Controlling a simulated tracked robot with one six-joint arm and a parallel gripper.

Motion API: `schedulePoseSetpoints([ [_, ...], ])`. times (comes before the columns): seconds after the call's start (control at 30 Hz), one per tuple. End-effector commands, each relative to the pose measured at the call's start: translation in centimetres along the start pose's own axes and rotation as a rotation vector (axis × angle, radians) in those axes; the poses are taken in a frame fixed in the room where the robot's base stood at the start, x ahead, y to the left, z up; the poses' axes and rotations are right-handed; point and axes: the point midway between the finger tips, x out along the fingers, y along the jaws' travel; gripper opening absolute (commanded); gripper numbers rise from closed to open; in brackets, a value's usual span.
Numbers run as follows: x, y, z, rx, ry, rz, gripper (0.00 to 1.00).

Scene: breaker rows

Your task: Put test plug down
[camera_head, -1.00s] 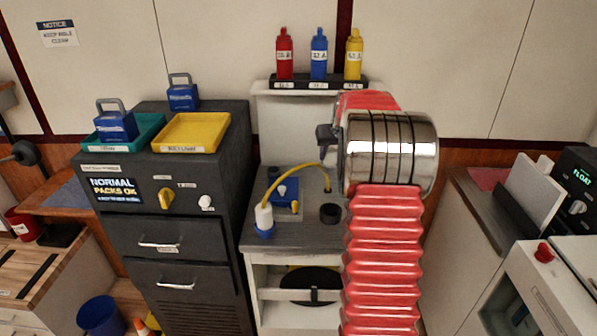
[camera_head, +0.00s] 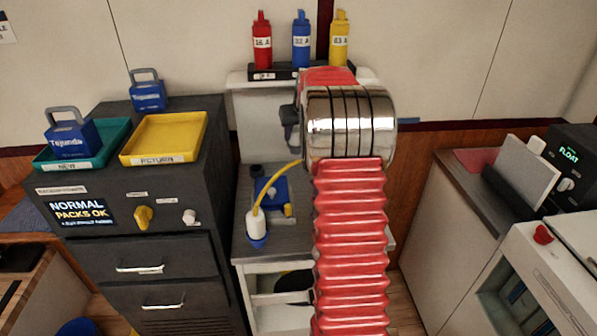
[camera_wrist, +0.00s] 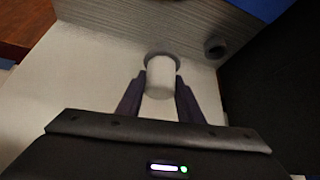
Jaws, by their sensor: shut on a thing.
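In the wrist view my gripper (camera_wrist: 161,82) is shut on a white cylinder (camera_wrist: 160,78), with a dark ring at its far end. No cable shows on it there. In the head view the gripper and what it holds are hidden behind my arm. A white plug (camera_head: 257,225) with a blue base and a yellow cable (camera_head: 270,190) stands upright at the front left of the grey bench (camera_head: 285,235), apart from the visible arm. I cannot tell whether this plug or the held cylinder is the test plug.
A blue box (camera_head: 272,193) sits on the bench. The bottle rack (camera_head: 290,72) holds red, blue and yellow bottles. At left, a dark cabinet (camera_head: 140,250) bears a green tray (camera_head: 110,150) and a yellow tray (camera_head: 170,133). A white counter (camera_head: 450,210) stands at right.

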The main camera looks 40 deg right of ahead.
Motion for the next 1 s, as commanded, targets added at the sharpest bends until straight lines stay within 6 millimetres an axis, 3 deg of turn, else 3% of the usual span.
schedulePoseSetpoints([
  [0.4,3.9,-0.1,2.5,-0.001,-0.001,-0.001,0.07],
  [0.77,4.2,-0.1,2.7,-0.002,0.001,-0.001,0.07],
  [1.0,6.4,-0.2,4.2,0.0,-0.003,-0.002,0.07],
])
